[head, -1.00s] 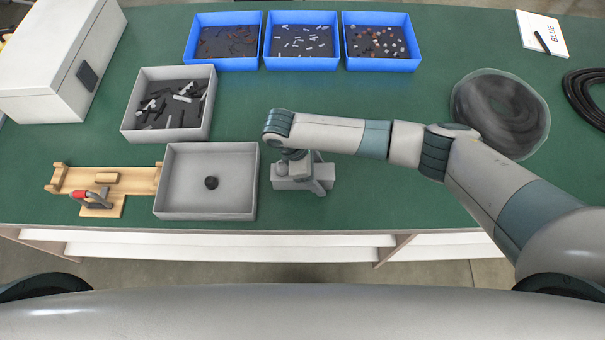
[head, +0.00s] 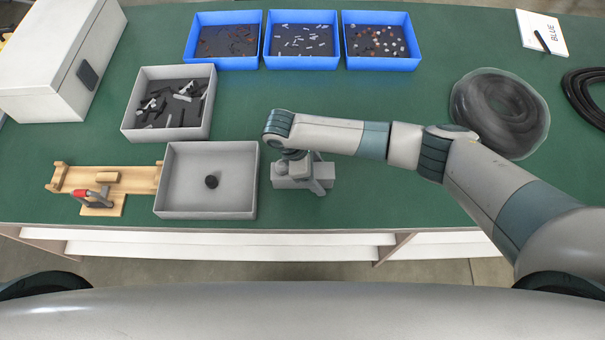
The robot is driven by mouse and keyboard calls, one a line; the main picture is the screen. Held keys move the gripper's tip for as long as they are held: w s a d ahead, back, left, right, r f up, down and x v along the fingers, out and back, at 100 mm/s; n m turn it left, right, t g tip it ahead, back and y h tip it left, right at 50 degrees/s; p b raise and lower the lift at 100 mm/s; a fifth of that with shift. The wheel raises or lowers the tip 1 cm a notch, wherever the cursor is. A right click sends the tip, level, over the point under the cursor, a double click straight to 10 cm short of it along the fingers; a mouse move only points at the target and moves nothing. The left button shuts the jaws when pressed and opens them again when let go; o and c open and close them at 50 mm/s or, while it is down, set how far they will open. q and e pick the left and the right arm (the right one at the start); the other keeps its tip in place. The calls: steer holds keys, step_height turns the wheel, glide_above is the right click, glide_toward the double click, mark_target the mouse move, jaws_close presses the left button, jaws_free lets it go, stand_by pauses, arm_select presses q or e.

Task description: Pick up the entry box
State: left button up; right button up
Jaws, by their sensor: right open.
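Nothing in view is labelled as the entry box, and I cannot tell for sure which thing it is. My right gripper (head: 302,176) points down over the table, just right of the shallow grey tray (head: 207,210). It is open, but its fingertips are partly hidden under the wrist, and I cannot tell whether the grey block shape there is all gripper or partly a small box. The grey tray holds one small dark round piece (head: 211,182). My left gripper is not in view.
A grey bin (head: 135,122) holds black and grey parts. Blue trays (head: 303,64) stand at the back. A wooden fixture (head: 118,190) with a red-handled clamp is at the left, a large pale case (head: 50,45) behind it. Coiled cable (head: 500,112) lies right. The green table's middle is clear.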

mark_target(322, 171)
steer(key=c, duration=1.1)
steer(key=shift+w+r, duration=0.1)
steer(key=shift+r, duration=0.05)
steer(key=shift+r+b, duration=0.5)
steer(key=shift+r, duration=0.1)
step_height(322, 171, up, 3)
steer(key=shift+b, duration=0.6)
steer(key=s+d+r+b, duration=0.1)
steer(key=s+d+r, duration=0.6)
steer(key=d, duration=0.2)
steer(key=shift+d, duration=0.2)
steer(key=shift+w+a, duration=0.15)
